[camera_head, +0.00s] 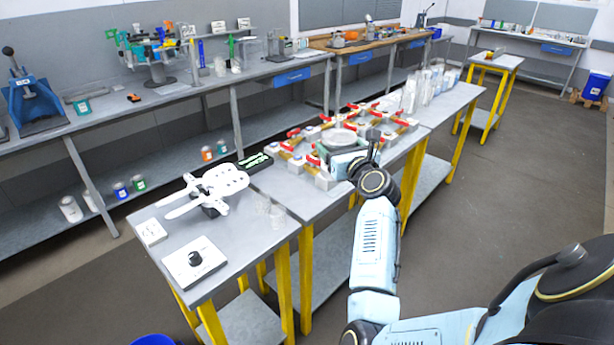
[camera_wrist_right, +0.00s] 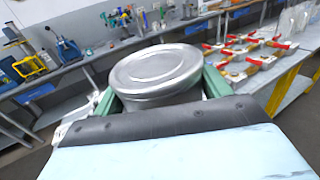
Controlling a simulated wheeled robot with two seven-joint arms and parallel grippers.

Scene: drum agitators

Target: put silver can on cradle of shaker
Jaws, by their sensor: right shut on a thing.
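The silver can (camera_wrist_right: 157,72) is a round metal tin with a ringed lid, between the green fingers of my right gripper (camera_wrist_right: 158,92) in the wrist view. In the head view, its grey top (camera_head: 343,136) shows at the right gripper (camera_head: 338,150), which is shut on it. The can looks roughly upright. A frame with red-handled clamps and grey blocks (camera_head: 297,163) lies around and behind the can in the head view; it also shows in the wrist view (camera_wrist_right: 236,62). I cannot tell whether this is the shaker's cradle, or whether the can touches it. My left gripper is not in view.
A white, paddle-shaped device (camera_head: 222,182) and a white box with a black knob (camera_head: 194,262) stand on the near table (camera_head: 240,236). Clear vessels (camera_head: 410,95) stand beyond the clamp frame. A long bench (camera_head: 200,97) runs along the wall.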

